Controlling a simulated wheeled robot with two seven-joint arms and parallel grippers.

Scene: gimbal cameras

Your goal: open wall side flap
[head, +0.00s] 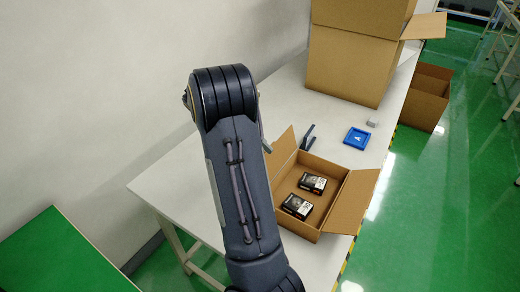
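An open cardboard box (328,165) stands on the white table, with two small black boxes inside, one farther back (313,183) and one nearer (297,206). A flap on its wall side (283,150) stands up and leans outward; its lower part is hidden behind my arm. A flap on the right side (355,200) spreads outward. One of my dark arms rises from the bottom centre, its bent joint at the top, and covers the box's left side. I cannot tell which arm it is. Neither gripper's fingers show.
The white table (165,187) runs along the wall. A blue tray (357,138), a small grey block (373,122) and a dark tool (309,136) lie behind the box. Large cartons (345,65) stand at the far end. Another carton (425,98) stands on the green floor.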

